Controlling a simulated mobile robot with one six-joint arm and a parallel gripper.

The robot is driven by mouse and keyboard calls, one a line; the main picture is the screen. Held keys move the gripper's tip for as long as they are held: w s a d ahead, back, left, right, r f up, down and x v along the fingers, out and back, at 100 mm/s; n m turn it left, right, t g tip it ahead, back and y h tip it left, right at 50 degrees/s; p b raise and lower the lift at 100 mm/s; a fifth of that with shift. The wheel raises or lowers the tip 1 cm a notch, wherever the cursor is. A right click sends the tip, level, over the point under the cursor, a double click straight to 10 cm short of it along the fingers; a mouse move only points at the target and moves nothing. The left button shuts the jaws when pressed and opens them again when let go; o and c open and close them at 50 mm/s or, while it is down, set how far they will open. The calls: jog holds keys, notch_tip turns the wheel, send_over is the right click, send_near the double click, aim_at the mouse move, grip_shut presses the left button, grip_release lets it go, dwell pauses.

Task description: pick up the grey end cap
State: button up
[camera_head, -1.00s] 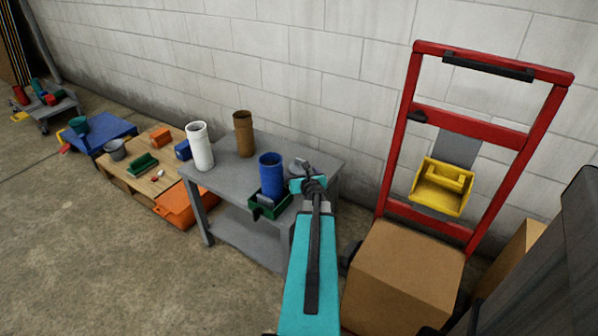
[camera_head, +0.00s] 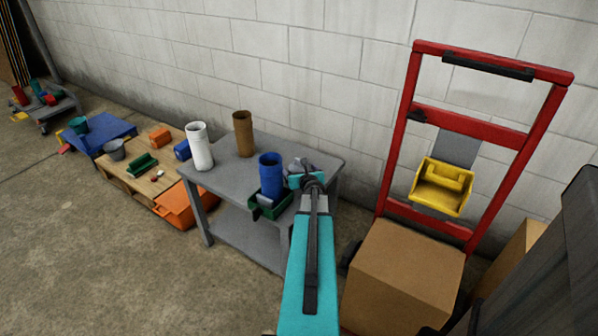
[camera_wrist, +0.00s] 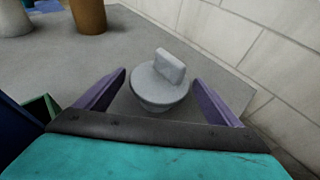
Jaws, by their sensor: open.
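The grey end cap (camera_wrist: 161,84) is a round disc with an upright tab on top. It sits on the grey table (camera_head: 237,178). In the wrist view it lies between the two fingers of my gripper (camera_wrist: 160,97), with a gap on each side. The gripper is open and empty. In the head view my gripper (camera_head: 308,178) is over the table's right end, and the cap (camera_head: 297,166) shows only partly behind it.
A blue pipe (camera_head: 270,175) and a green tray (camera_head: 268,208) are just left of my gripper. White (camera_head: 200,147) and brown (camera_head: 244,134) pipes stand further left. The block wall (camera_head: 300,90) is behind. A cardboard box (camera_head: 403,280) and red hand truck (camera_head: 398,135) are to the right.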

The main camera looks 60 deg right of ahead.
aim_at(299, 167)
jog(key=shift+w+d+f, duration=0.25)
jog(key=shift+w+d, duration=0.15)
jog(key=shift+d, duration=0.05)
dwell(0.3)
jog(key=shift+a, duration=0.1)
jog(key=c, duration=1.1)
jog(key=shift+o, duration=0.2)
jog(key=shift+r+p, duration=2.25)
jog(key=shift+r, duration=2.8)
